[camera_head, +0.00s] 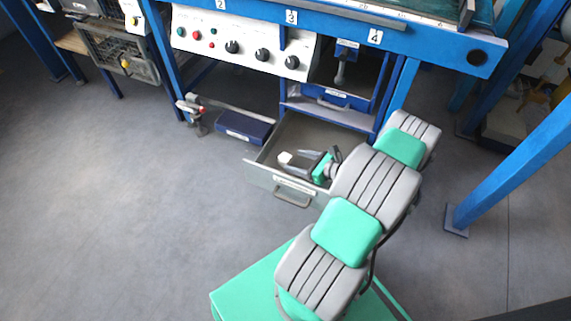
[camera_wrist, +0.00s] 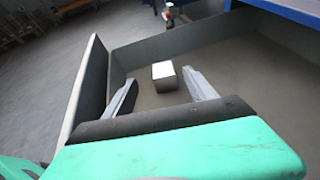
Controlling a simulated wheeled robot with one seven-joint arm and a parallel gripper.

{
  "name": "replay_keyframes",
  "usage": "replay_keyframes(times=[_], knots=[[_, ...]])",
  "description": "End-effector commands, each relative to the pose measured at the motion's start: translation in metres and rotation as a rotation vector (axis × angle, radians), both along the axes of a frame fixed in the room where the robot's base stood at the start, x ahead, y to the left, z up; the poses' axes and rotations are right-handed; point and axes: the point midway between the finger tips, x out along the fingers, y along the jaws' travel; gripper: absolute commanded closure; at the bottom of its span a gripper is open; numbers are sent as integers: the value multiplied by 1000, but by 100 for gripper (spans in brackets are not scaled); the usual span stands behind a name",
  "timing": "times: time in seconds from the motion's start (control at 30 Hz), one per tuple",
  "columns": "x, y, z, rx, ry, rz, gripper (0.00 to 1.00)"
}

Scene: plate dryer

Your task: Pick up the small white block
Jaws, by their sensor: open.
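The small white block (camera_head: 285,157) lies in the open grey drawer (camera_head: 262,176). In the wrist view the block (camera_wrist: 163,72) rests on the drawer floor (camera_wrist: 240,78), in line with the gap between my fingertips. My gripper (camera_head: 294,160) is over the drawer with its fingers spread. In the wrist view my gripper (camera_wrist: 160,77) shows the left finger to the left of the block and the right finger to its right. Nothing is held. I cannot tell how high the fingertips are above the drawer floor.
The drawer wall (camera_wrist: 88,85) rises close to the left of my gripper. A blue workbench (camera_head: 400,40) with a knob panel (camera_head: 245,42) stands behind the drawer. A dark blue box (camera_head: 243,128) lies to the left. The grey floor at left is clear.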

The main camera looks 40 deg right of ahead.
Motion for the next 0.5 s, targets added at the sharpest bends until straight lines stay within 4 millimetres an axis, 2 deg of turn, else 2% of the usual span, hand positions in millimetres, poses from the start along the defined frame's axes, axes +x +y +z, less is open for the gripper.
replay_keyframes(times=[0.33,0.5], knots=[[46,12,-25,1,-1,2,35],[67,19,-29,2,0,1,35]])
